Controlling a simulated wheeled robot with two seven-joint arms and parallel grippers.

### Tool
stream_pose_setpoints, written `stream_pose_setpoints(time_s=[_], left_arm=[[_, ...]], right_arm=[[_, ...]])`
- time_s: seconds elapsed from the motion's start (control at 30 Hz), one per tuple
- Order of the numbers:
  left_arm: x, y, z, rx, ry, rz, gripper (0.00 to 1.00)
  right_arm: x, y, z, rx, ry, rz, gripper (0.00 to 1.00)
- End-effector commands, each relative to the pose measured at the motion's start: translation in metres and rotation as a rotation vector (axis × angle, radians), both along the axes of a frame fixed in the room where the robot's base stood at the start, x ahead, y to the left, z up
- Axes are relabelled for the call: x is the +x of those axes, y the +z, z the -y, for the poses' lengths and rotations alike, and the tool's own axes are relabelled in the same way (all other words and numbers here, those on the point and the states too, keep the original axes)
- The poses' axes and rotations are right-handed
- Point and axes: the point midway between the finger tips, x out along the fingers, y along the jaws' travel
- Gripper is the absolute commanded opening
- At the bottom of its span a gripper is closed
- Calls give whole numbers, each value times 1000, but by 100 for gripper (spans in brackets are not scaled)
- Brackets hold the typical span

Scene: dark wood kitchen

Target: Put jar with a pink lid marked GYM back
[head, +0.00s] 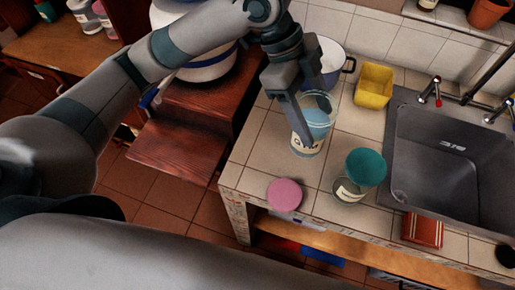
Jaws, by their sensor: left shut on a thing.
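A clear glass jar (317,117) with blue contents and a partly hidden label starting with G stands open-topped on the tiled counter, or just above it; I cannot tell which. My left gripper (306,135) comes down from above and is shut on this jar, with a finger across its label. A round pink lid (285,195) lies apart from it near the counter's front edge, with no jar body visible under it. My right gripper is not in view.
A jar with a teal lid (365,167) stands right of the pink lid. A yellow container (374,86), a white pot (329,58) and a metal sink (440,160) are behind and to the right. Wooden steps (178,150) stand left of the counter (250,160). Several containers (88,17) sit at upper left.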

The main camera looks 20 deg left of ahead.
Motion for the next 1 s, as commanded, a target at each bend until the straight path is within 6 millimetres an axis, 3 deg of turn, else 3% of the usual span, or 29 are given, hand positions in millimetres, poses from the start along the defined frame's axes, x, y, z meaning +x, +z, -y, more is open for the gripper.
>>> stream_pose_setpoints(time_s=[0.27, 0.7, 1.0], left_arm=[[-2, -12, -26, 0, 5, -2, 5], [-8, -55, -97, 2, 5, -3, 5], [-8, -68, -115, -2, 1, 2, 5]], right_arm=[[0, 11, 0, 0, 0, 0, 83], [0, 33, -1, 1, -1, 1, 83], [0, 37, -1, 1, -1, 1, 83]])
